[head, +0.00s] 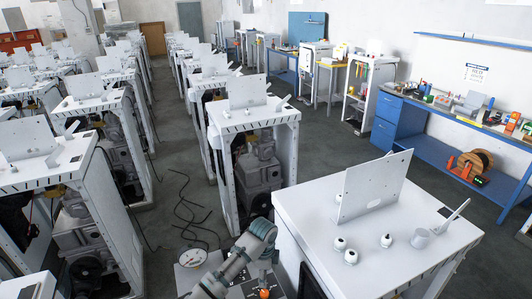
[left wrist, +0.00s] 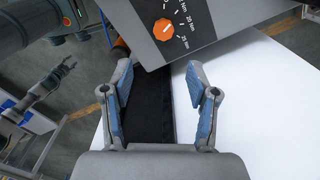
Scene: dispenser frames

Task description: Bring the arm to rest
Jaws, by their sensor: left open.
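My left arm comes in at the bottom of the head view, and its gripper (head: 262,274) is just above a small orange knob (head: 264,293). In the left wrist view my left gripper (left wrist: 160,82) is open, with its two blue-padded fingers apart and nothing between them. The orange knob (left wrist: 163,29) shows there on a grey panel (left wrist: 200,25) with a marked dial, beyond the fingertips and apart from them. My right gripper cannot be made out in the head view.
A white cabinet (head: 300,215) with a raised plate and several round fittings stands close at right. White dispenser frames (head: 248,118) stand in rows at the middle and left. Blue workbenches (head: 425,150) line the right wall. Loose black cables (head: 190,210) lie on the aisle floor.

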